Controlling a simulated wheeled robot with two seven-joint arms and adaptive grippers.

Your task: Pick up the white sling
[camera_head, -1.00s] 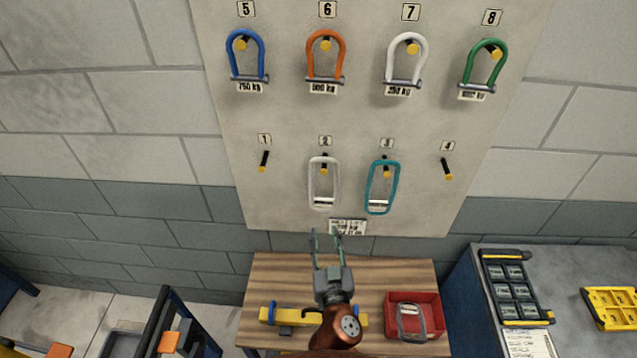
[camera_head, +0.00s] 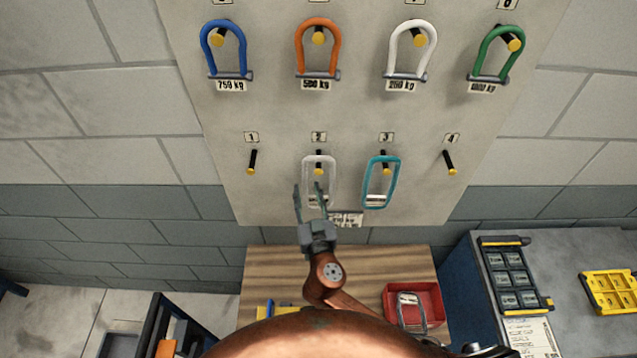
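The white sling (camera_head: 334,174) hangs as a long loop on the peg under label 2 on the wall board. My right gripper (camera_head: 311,201) is just in front of and below it, fingers pointing up and spread apart. The fingers overlap the sling's lower left part in the picture; I cannot tell whether they touch it. Nothing shows held between them. My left gripper is not in view.
A teal sling (camera_head: 368,188) hangs on peg 3, close to the right. Pegs 1 and 4 are bare. Several coloured shackles hang above, including a white one (camera_head: 392,55). Below stands a wooden table (camera_head: 385,262) with a red bin (camera_head: 437,305) holding a grey-white loop.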

